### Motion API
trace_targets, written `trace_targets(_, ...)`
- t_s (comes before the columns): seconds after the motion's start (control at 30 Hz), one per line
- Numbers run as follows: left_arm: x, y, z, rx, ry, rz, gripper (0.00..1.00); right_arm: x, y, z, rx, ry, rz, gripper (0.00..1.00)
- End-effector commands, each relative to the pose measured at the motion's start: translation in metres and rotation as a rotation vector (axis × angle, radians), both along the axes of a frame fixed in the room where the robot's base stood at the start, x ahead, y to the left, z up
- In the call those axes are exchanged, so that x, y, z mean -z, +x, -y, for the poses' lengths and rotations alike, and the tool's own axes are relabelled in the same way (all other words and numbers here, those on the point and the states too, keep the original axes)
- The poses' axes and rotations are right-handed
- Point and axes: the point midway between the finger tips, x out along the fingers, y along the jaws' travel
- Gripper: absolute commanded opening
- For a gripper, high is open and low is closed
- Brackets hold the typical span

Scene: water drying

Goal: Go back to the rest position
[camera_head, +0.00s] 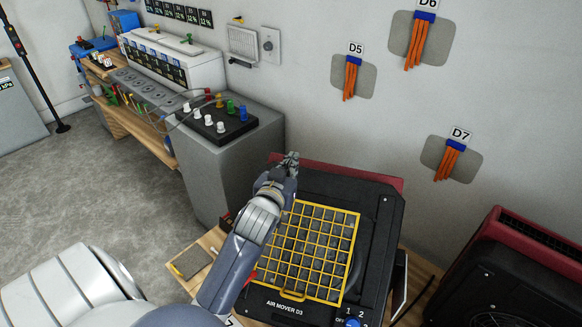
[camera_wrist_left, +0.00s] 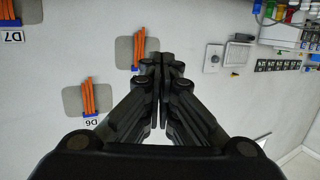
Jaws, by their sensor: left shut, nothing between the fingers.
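My left gripper (camera_head: 291,160) shows in the head view above the back edge of the black air mover (camera_head: 370,240), labelled AIR MOVER D3. In the left wrist view the left gripper (camera_wrist_left: 162,62) has its fingers together, with nothing between them. Beyond the fingers is the wall. The air mover's yellow grille (camera_head: 318,250) faces up, and my left forearm covers part of its left side. My right gripper is not in the frames.
A grey cabinet (camera_head: 215,175) with a black panel of coloured knobs stands behind and left of the arm. A second red and black machine (camera_head: 510,270) is at the right. Orange bundles D5 (camera_head: 350,78), D6 (camera_head: 417,42) and D7 (camera_head: 449,160) hang on the wall. Open floor (camera_head: 80,180) lies left.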

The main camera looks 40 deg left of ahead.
Motion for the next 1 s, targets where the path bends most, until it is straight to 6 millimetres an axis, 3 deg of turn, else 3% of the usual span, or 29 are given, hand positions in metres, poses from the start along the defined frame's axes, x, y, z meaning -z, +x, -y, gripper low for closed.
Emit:
trace_targets(0.3,0.0,-0.005,0.002,0.001,0.0,-0.006,0.0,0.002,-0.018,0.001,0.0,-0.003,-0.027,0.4)
trace_targets(0.47,0.032,-0.026,0.022,0.031,-0.013,-0.132,0.0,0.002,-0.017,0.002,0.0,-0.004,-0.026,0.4)
trace_targets(0.57,0.07,-0.059,0.05,0.08,-0.025,-0.304,0.0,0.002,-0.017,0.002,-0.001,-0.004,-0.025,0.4)
trace_targets(0.7,0.12,-0.124,0.095,0.176,-0.041,-0.577,0.0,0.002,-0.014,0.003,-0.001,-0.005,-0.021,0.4)
trace_targets(0.8,0.142,-0.167,0.119,0.243,-0.049,-0.73,0.0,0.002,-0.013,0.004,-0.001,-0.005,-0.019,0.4)
trace_targets(1.0,0.165,-0.243,0.157,0.366,-0.059,-0.973,0.0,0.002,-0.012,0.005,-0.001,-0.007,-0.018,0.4)
